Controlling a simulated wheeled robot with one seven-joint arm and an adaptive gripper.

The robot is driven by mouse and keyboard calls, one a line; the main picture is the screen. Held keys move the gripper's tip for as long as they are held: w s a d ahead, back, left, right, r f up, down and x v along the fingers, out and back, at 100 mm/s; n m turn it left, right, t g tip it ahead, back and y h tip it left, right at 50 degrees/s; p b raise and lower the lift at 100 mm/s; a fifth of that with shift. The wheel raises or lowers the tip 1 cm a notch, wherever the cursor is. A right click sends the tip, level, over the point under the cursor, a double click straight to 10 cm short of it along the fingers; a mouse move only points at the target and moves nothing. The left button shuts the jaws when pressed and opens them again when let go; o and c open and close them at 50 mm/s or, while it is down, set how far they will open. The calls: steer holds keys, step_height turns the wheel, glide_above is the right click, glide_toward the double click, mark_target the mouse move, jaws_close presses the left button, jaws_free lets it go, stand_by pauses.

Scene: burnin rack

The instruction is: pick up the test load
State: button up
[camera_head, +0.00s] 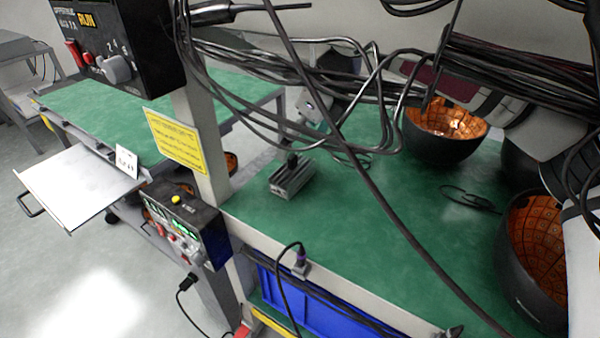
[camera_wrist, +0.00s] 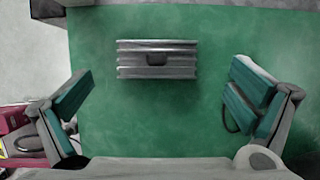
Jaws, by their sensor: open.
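The test load appears to be a grey, finned metal block (camera_head: 292,178) with a black knob on top. It sits on the green mat of the bench near the upright post in the head view. In the wrist view the finned block (camera_wrist: 157,60) lies crosswise in the upper middle, with a dark fitting at its centre. My gripper (camera_wrist: 163,100) is open, with its teal-padded fingers wide apart. The block lies beyond the fingertips, between their lines, and nothing is held. I cannot make out my gripper in the head view.
Black cables (camera_head: 385,205) hang across the bench in front of the head camera. Dark bowls with orange insides stand at the back (camera_head: 445,130) and right (camera_head: 535,255). A control box (camera_head: 188,225) is at the bench's left edge. The mat (camera_head: 350,215) around the block is mostly clear.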

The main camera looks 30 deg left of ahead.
mark_target(294, 155)
steer(key=x, duration=0.4)
steer(key=shift+f, duration=0.15)
steer(key=shift+x, duration=2.65)
steer(key=shift+s, duration=0.15)
steer(key=shift+c, duration=0.2)
steer(key=c, duration=1)
